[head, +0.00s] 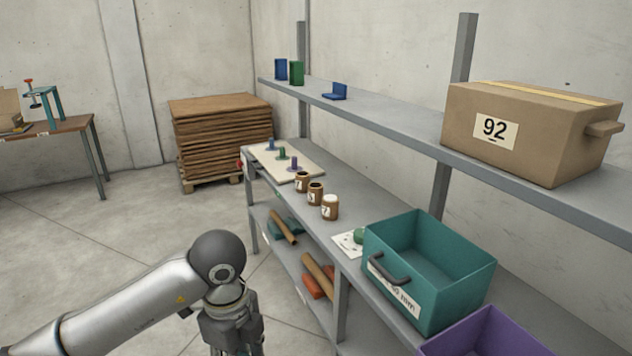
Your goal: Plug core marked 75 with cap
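Three short brown cores stand in a row on the middle shelf: a far one (302,182), a middle one (315,195) and a near one (330,210). The far and middle cores show dark open tops; the near one has a white top. Each bears a small white label, too small to read surely. A small green rounded piece (360,236) lies by a white sheet beside the teal bin; I cannot tell if it is a cap. My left gripper (232,338) hangs in front of the shelf, away from the cores, its fingertips cut off below. My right gripper is not in view.
A pale board (270,162) with blue, green and purple pegs lies beyond the cores. A teal bin (480,285) and purple bin (485,335) stand nearer. A box marked 92 (530,140) sits on the upper shelf, above the middle shelf. Floor left is open.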

